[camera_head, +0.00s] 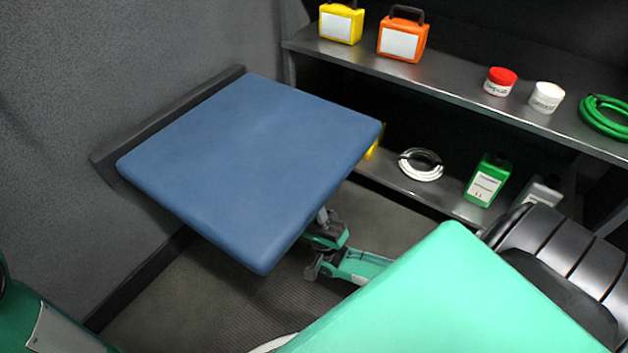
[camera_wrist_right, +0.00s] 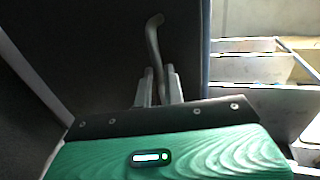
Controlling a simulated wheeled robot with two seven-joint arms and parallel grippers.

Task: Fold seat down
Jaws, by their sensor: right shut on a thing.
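The blue seat (camera_head: 250,160) sticks out from the grey wall, its padded top roughly level. My right gripper (camera_head: 322,218) is under the seat's right edge, with its fingers mostly hidden by it in the head view. In the right wrist view, the two fingers of my right gripper (camera_wrist_right: 160,88) are shut on a bent grey handle (camera_wrist_right: 153,37), which stands out against a dark surface. The head view hides the handle under the seat. My left gripper is in neither view.
Shelves (camera_head: 450,95) stand behind and right of the seat. They carry a yellow case (camera_head: 340,24), an orange case (camera_head: 402,40), two jars, a green hose (camera_head: 605,117), a white coil (camera_head: 421,165) and a green bottle (camera_head: 488,180). Some dark floor (camera_head: 200,290) is clear below the seat.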

